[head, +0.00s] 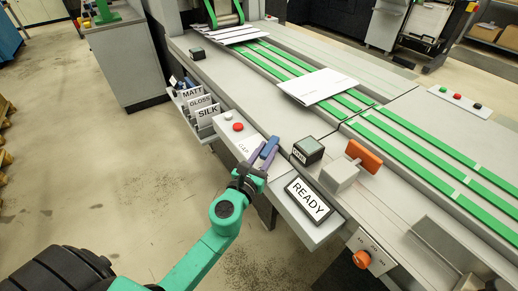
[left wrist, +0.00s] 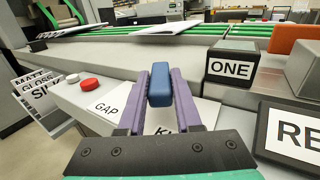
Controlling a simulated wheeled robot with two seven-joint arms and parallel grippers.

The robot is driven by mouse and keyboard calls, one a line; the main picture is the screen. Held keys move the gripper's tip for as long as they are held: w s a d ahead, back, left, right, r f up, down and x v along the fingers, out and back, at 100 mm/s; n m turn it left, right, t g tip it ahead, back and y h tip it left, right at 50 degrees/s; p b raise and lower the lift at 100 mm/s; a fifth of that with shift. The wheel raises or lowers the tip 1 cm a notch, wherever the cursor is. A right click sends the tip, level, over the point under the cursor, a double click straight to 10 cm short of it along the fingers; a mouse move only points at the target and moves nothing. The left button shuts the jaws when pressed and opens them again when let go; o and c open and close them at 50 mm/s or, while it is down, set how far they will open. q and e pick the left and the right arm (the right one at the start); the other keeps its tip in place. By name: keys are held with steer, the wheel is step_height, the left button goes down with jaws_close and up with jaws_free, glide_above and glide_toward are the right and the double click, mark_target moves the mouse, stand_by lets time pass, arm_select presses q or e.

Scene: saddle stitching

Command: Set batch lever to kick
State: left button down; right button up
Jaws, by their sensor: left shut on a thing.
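The batch lever's blue handle (head: 270,148) stands over a white label plate at the machine's front edge. It also shows in the left wrist view (left wrist: 160,84), between my purple fingers. My left gripper (head: 262,156) is shut on this handle, and it also fills the middle of the left wrist view (left wrist: 161,92). The label plate (left wrist: 110,105) reads GAP on its left part. A word starting with K (left wrist: 162,130) shows nearer my gripper, partly hidden by it. The lever's base is hidden behind the fingers. My right gripper is not in view.
A READY sign (head: 307,198) and a block reading ONE (head: 308,150) stand right of the lever. A red button (head: 238,127) and a white button (head: 229,116) lie left. Beyond are MATT, GLOSS and SILK cards (head: 207,112). Green belts (head: 410,152) run behind.

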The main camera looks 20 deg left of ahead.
arm_select(q)
steer(key=c, duration=0.6)
jaws_free()
steer(key=shift+s, duration=0.1)
steer(key=shift+s+f, duration=0.15)
steer(key=shift+s, duration=0.2)
steer(key=s+a+b, duration=0.1)
steer(key=s+b, duration=0.5)
steer(key=s, duration=0.7)
steer(key=shift+s, duration=0.3)
steer(key=shift+a, duration=0.1)
